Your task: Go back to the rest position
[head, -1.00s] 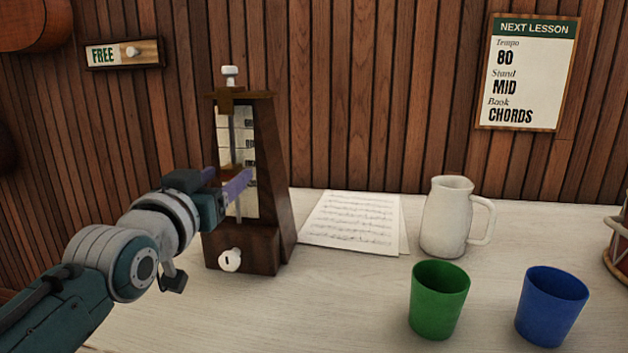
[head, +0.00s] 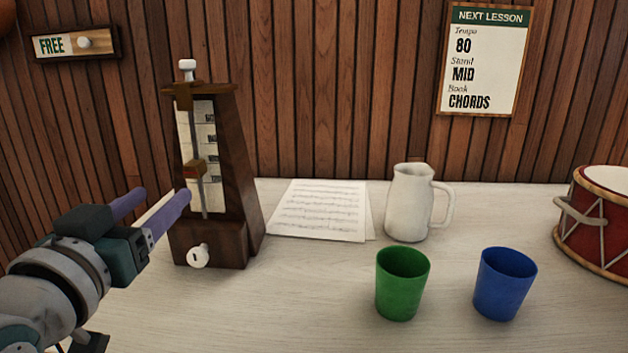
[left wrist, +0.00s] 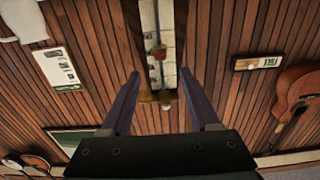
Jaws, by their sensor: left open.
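My left gripper (head: 158,208) is at the lower left of the head view, in front of and to the left of the metronome (head: 247,190). Its two purple fingers are apart with nothing between them. The left wrist view also shows the open fingers (left wrist: 158,88), with the metronome's pale scale (left wrist: 165,70) and slider beyond them. The metronome is a dark wooden case standing upright, with a white knob on top and a white key at its lower front. My right gripper does not show.
On the pale table are music sheets (head: 320,208), a white jug (head: 408,205), a green cup (head: 402,285), a blue cup (head: 504,285) and a red drum (head: 598,225). A FREE sign (head: 75,43) and a NEXT LESSON board (head: 487,60) hang on the wooden wall.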

